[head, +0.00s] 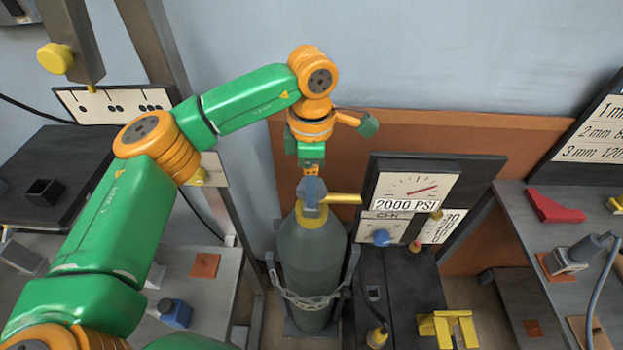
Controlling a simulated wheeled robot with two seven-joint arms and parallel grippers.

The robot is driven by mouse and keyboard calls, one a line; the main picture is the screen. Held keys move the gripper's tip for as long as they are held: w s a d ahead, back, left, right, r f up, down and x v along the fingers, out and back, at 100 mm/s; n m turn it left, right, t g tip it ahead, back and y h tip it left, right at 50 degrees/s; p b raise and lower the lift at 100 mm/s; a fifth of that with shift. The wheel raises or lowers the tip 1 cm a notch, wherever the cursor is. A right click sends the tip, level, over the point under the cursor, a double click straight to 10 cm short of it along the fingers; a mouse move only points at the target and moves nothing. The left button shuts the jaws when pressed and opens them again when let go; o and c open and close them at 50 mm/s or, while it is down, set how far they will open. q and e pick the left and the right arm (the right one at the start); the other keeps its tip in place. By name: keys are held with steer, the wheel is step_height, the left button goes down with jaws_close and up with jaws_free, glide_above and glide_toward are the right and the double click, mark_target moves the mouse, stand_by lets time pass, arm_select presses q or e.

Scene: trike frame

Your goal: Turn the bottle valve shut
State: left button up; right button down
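A grey-green gas bottle (312,255) stands upright in a metal holder with a chain around it. At its top is a yellow neck with a blue-grey valve (311,190). A yellow pipe (342,199) runs from the valve to the right, towards a gauge panel (405,187) with a red needle and "2000 PSI". My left arm reaches in from the left and bends down over the bottle. My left gripper (312,172) points down right at the top of the valve. Its fingertips are small and partly hidden, so its opening and grip are unclear. My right gripper is out of view.
A dark bench with a blue knob (381,238) and yellow blocks (447,328) stands right of the bottle. A grey table (550,225) with a red wedge (553,206) is farther right. A grey post (219,200) stands left of the bottle. An orange-brown panel is behind.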

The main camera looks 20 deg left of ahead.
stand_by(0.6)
arm_select(q)
steer(key=o, duration=1.3)
steer(key=shift+o, duration=0.2)
step_height(320, 180, up, 7)
steer(key=shift+d+r, duration=0.1)
